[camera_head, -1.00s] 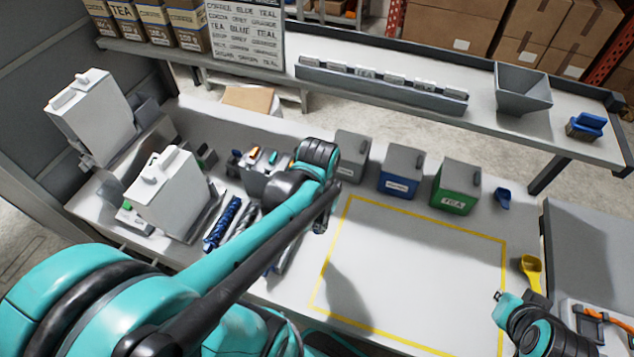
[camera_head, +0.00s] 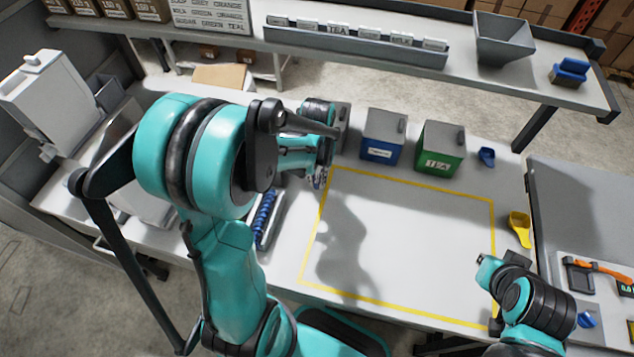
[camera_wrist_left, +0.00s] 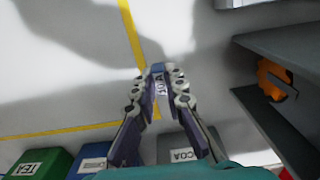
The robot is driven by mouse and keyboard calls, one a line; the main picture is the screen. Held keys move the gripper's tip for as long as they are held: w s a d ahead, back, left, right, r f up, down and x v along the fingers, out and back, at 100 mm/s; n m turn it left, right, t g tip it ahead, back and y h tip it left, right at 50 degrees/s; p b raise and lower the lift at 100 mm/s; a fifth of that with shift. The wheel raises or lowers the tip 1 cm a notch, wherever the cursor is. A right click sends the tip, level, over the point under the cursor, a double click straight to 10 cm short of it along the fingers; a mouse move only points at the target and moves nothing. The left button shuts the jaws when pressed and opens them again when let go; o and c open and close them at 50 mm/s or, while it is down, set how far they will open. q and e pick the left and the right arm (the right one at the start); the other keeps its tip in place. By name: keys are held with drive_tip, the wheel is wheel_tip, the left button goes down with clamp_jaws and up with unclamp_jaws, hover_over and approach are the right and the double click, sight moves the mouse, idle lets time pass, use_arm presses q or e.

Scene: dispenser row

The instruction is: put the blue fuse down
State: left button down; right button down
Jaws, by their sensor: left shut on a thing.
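The blue fuse (camera_wrist_left: 158,72) shows in the left wrist view as a small blue piece with a white printed label. My left gripper (camera_wrist_left: 158,84) is shut on it. In the head view, my left gripper (camera_head: 318,181) is at the upper left corner of the yellow outline (camera_head: 412,185) on the white worktop, partly hidden by my arm. The fuse is too small to make out there. Its height above the worktop is hard to tell. My right gripper (camera_head: 484,262) is near the outline's right edge, away from the fuse; its fingers are unclear.
A grey bin (camera_wrist_left: 183,156), a blue bin (camera_head: 381,138) and a green TEA bin (camera_head: 438,150) stand behind the outline. A blue scoop (camera_head: 487,156) and a yellow scoop (camera_head: 519,229) lie to the right. The outlined area is bare.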

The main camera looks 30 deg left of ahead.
use_arm(q)
drive_tip(key=shift+f, duration=0.6)
drive_tip(key=shift+f, duration=0.1)
drive_tip(key=c, duration=1.6)
unclamp_jaws()
